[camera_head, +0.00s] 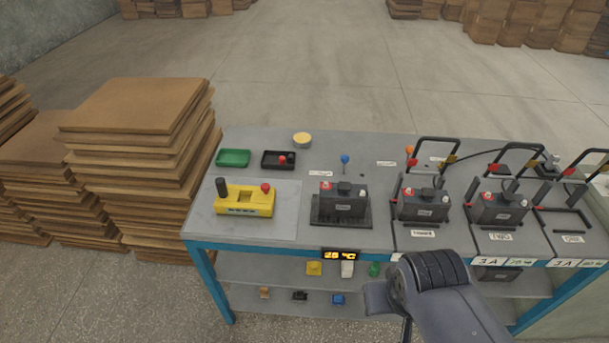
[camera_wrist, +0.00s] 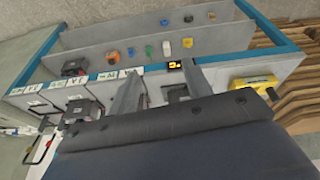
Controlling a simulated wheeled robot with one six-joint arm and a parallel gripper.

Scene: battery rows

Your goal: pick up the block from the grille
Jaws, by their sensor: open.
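A dark grey block (camera_head: 344,202), like a battery with a red cap on top, sits upright on a flat black grille (camera_head: 325,221) on the bench top. A dark shape between the fingers in the wrist view (camera_wrist: 175,92) appears to be the same block, partly hidden by my wrist. My gripper (camera_wrist: 165,74) shows two grey fingers spread apart with nothing held between them. In the head view my arm is at the front edge of the bench, right of and nearer than the block; its fingertips cannot be made out there.
A yellow box (camera_head: 245,200) stands left of the block. Similar dark batteries (camera_head: 422,206) with black handles stand to the right. A blue-topped pin (camera_head: 345,160) rises behind the block. Small items lie on the lower shelf (camera_head: 240,297). Stacked brown boards (camera_head: 140,150) flank the bench at left.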

